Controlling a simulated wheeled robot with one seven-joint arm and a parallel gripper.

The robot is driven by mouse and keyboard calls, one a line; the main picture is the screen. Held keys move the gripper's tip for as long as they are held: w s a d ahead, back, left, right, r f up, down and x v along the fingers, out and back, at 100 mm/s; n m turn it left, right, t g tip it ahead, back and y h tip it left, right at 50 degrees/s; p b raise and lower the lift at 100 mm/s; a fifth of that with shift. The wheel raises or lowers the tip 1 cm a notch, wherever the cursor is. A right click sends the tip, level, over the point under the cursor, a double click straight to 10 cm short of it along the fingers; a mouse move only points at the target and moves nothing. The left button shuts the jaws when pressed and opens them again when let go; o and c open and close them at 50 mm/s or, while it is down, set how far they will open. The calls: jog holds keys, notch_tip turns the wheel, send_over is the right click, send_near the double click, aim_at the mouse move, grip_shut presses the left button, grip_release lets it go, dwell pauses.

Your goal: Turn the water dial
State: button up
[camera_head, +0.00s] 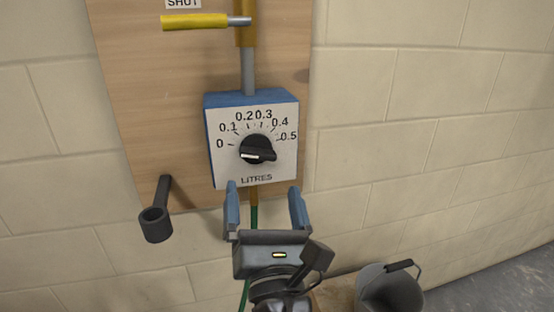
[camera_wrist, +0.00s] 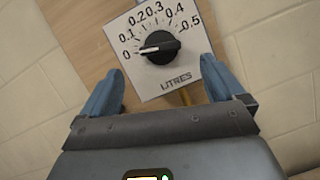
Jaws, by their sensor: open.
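The water dial (camera_head: 257,150) is a round black knob on the white face of a blue box (camera_head: 209,142). The face is marked 0 to 0.5 and LITRES. In the wrist view the dial (camera_wrist: 159,47) shows a white mark at its left, pointing near the 0. My gripper (camera_head: 263,187) is open and empty, just below the dial in the head view. In the wrist view my gripper's blue fingers (camera_wrist: 160,66) stand apart, on either side of the dial's lower part. I see no contact with the knob.
The box is mounted on a wooden board (camera_head: 150,110) on a pale block wall (camera_head: 430,110). A yellow lever (camera_head: 195,21) under a SHUT label sits above. A dark holder (camera_head: 156,222) sticks out at lower left. A grey bucket (camera_head: 388,294) stands at lower right.

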aim_at(259, 157)
jog(key=shift+p+x, duration=0.75)
jog(key=shift+x, duration=3.25)
jog(key=shift+s+r, duration=0.1)
jog(key=shift+c, duration=0.4)
jog(key=c, duration=1)
jog(key=shift+o, duration=0.2)
